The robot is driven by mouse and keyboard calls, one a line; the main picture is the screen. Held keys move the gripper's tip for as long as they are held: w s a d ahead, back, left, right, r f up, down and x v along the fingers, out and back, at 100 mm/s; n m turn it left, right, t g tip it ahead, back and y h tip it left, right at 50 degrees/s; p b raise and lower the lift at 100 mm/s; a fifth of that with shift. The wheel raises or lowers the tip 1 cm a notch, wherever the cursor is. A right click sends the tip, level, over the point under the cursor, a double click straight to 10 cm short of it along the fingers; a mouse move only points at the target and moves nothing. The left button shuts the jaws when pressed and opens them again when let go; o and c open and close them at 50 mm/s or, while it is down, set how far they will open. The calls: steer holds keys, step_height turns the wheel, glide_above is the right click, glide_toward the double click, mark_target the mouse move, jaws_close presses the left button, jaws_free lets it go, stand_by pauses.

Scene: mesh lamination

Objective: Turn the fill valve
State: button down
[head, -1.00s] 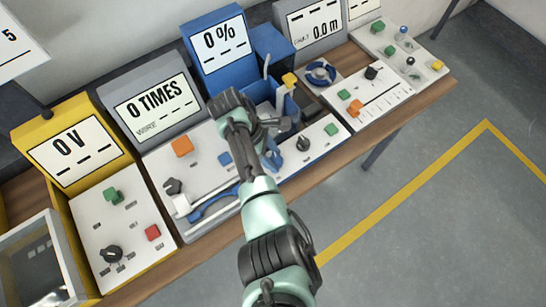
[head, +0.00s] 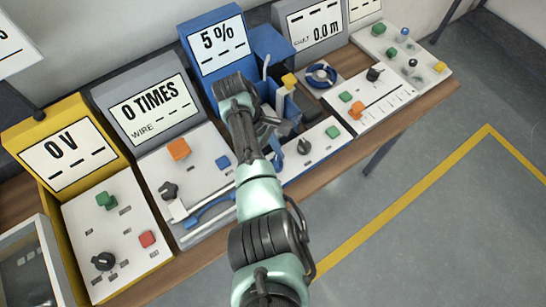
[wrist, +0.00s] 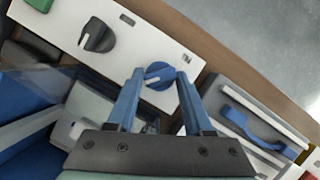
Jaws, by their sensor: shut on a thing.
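The fill valve looks to be the round blue knob (wrist: 157,82) with a white pointer line, on the white panel (wrist: 178,40) in the wrist view. My gripper (wrist: 161,75) is shut on this knob, with one blue finger on either side of it. The blue machine's display (head: 221,40) behind my arm reads 5 %.
A black knob (wrist: 97,36) sits left of the valve on the same panel. A blue handle (wrist: 243,125) lies to the right. In the head view a grey machine (head: 150,103) and a yellow one (head: 66,150) stand to the left. Open floor lies right of the bench.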

steer(key=c, duration=0.7)
jaws_free()
steer(key=shift+r, duration=0.1)
steer(key=p+v, duration=0.1)
steer(key=v, duration=1.2)
